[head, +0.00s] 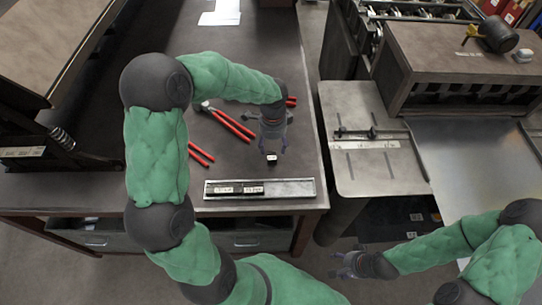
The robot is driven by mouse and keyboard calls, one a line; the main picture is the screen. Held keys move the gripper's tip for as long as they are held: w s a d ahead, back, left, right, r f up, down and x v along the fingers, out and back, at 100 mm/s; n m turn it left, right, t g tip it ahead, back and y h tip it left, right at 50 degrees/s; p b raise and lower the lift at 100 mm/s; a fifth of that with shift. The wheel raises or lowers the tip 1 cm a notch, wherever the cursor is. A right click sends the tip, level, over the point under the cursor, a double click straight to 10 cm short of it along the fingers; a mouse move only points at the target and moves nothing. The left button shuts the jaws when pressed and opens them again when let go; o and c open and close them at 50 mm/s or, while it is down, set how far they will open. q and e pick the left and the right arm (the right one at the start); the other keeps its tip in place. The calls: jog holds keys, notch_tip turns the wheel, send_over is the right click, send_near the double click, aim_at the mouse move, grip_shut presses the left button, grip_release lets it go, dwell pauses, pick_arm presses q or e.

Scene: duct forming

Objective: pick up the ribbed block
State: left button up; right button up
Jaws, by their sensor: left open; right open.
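A small dark block with a pale face (271,160) lies on the dark workbench near its front right. It is the likely ribbed block, but it is too small to make out ribs. My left gripper (272,149) is open, with its fingers pointing down towards the block and their tips just behind or above it. I cannot tell whether they touch it. My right gripper (340,265) is open and empty, away from the bench at the lower right.
A flat metal tray (300,189) with dark labelled pieces lies along the workbench's (225,95) front edge. Red-handled tools (232,123) lie left of and behind my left gripper.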

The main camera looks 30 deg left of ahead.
pick_arm(q)
notch_tip(320, 180, up, 4)
jog(key=p, duration=0.8)
send_over(271, 155)
jog(key=shift+n, duration=0.3)
jog(key=f, duration=0.5)
jog(key=shift+w+d+f, duration=0.15)
jog(key=shift+d, duration=0.05)
jog(key=shift+s+a+f+b, duration=0.15)
jog(key=shift+f+b, duration=0.2)
jog(key=shift+f, duration=1)
jog(key=shift+s+a+f+b, duration=0.1)
jog(key=shift+f+b, duration=0.2)
jog(key=shift+f, duration=1)
jog(key=shift+d, duration=0.1)
jog(key=shift+c, duration=0.3)
grip_shut()
jog(key=shift+o, duration=0.3)
grip_release()
jog(key=shift+r, duration=0.2)
